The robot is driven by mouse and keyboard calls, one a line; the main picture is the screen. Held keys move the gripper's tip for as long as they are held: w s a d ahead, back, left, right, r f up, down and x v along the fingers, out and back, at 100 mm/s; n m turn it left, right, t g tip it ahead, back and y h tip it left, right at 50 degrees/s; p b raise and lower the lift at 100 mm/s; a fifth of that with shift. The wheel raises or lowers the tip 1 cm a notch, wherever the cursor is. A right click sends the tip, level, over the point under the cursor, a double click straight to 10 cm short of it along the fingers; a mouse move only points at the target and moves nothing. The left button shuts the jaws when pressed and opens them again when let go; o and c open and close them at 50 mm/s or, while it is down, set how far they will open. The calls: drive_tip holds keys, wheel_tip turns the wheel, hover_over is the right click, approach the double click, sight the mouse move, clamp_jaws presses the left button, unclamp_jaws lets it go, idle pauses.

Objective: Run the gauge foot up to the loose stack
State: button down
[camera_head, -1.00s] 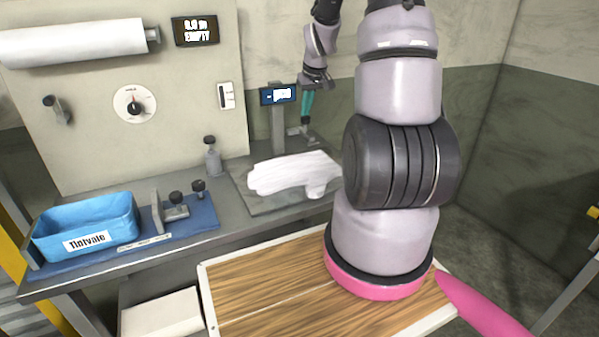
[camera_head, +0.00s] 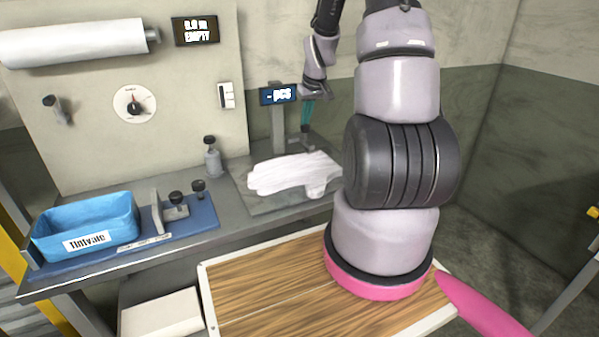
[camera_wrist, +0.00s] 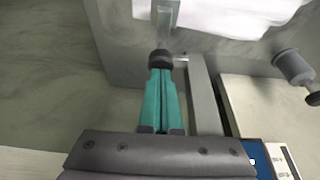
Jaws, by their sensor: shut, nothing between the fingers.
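The loose stack of white film gloves (camera_head: 290,174) lies on a grey plate (camera_head: 250,205) on the bench. The gauge stands behind it, with a post (camera_head: 278,130) and a display (camera_head: 278,95) reading "- pcs". In the wrist view the gauge foot (camera_wrist: 166,16) is a narrow grey piece beside the white stack (camera_wrist: 220,12); I cannot tell whether they touch. My gripper (camera_head: 306,124) has teal fingers, shut and empty. In the wrist view the fingertips (camera_wrist: 160,68) are at a dark round knob (camera_wrist: 160,58) behind the foot; contact is unclear.
A blue tub (camera_head: 85,222) labelled Tintvale stands at the bench's left, beside a small clamp fixture (camera_head: 172,210). A bottle-like post (camera_head: 212,158) stands left of the plate. A wooden-topped surface (camera_head: 265,290) is in front. My arm hides the bench's right side.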

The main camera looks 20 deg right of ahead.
drive_tip(key=shift+f, duration=0.9)
wheel_tip(320, 180, up, 14)
idle(1.7)
drive_tip(key=shift+r, duration=0.1)
